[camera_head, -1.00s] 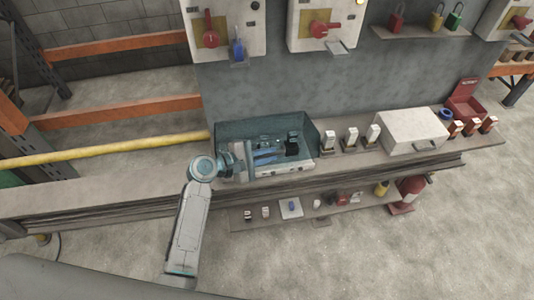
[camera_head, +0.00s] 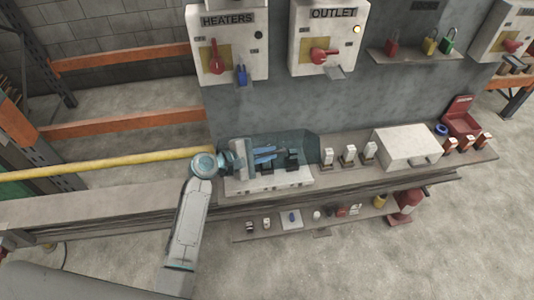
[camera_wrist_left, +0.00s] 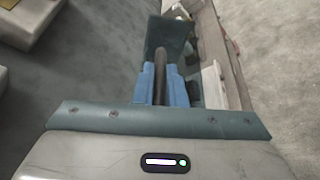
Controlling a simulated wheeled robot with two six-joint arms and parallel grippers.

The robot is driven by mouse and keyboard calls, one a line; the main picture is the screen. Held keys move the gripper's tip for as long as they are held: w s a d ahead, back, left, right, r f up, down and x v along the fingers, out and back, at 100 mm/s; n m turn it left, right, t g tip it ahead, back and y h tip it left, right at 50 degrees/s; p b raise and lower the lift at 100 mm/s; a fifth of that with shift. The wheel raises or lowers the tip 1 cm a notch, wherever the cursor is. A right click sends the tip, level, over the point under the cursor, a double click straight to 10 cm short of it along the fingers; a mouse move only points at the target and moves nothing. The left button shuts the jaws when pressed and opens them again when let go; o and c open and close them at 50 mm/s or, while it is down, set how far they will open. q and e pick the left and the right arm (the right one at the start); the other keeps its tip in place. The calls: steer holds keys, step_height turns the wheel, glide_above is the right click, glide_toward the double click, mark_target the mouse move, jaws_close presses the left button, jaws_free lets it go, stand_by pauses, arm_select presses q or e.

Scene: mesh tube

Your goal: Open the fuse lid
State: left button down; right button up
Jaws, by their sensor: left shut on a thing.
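The fuse box's see-through teal lid (camera_head: 306,144) stands raised and tilted back against the wall at the rear of the box. The white fuse base (camera_head: 268,181) shows below it, with dark fuse parts (camera_head: 292,160) on it. My left gripper (camera_head: 276,152) reaches over the box from the left, its blue fingers at the lid. In the left wrist view, the fingers (camera_wrist_left: 161,72) are closed around a dark bar-like handle, with a teal panel (camera_wrist_left: 168,34) just beyond. The gripper hides part of the lid and base. My right gripper is not in view.
White fuses (camera_head: 348,154) stand right of the box on the bench, then a white case (camera_head: 405,147) and a red box (camera_head: 462,116). Switch boxes (camera_head: 228,45) hang above. A lower shelf (camera_head: 320,222) holds small items. A yellow rail (camera_head: 100,165) runs at left.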

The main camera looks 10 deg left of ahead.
arm_select(q)
steer(key=c, duration=1.5)
jaws_free()
steer(key=shift+w, duration=0.1)
steer(key=shift+a, duration=0.1)
steer(key=shift+b+v, duration=2)
steer(key=shift+v, duration=3.4)
